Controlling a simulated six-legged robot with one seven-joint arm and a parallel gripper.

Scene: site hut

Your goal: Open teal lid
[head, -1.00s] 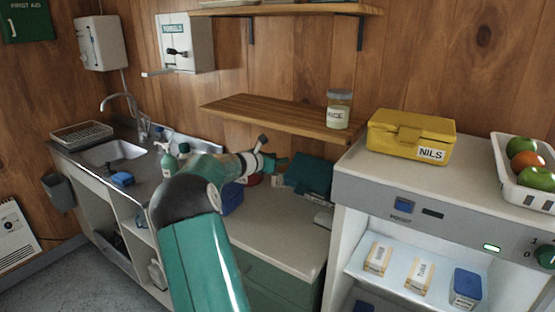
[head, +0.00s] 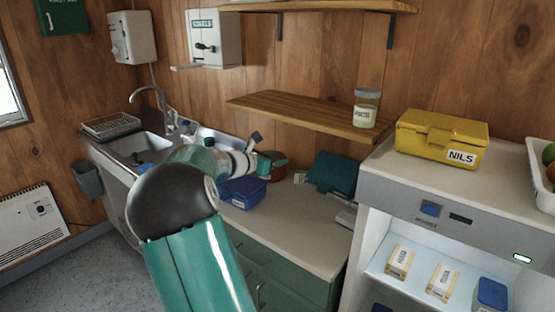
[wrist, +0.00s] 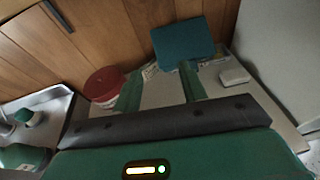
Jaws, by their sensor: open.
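The teal lid (head: 332,173) is at the back of the counter under the wooden shelf, right of a red tub. It looks tilted up, with small pale items along its lower edge; its hinge and the box beneath are not clear. It also shows in the wrist view (wrist: 183,43), beyond the fingertips. My gripper (wrist: 159,82) is open, its two green fingers apart with nothing between them. The fingers point toward the lid and the red tub (wrist: 104,84), left of the lid's middle. No contact with the lid shows. In the head view my gripper (head: 272,160) is left of the lid.
A blue box (head: 242,191) stands on the counter below my wrist. A white object (wrist: 235,76) lies right of the lid. The wooden shelf (head: 305,115) with a jar (head: 366,108) overhangs the counter. A taller cabinet with a yellow case (head: 440,138) bounds the right.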

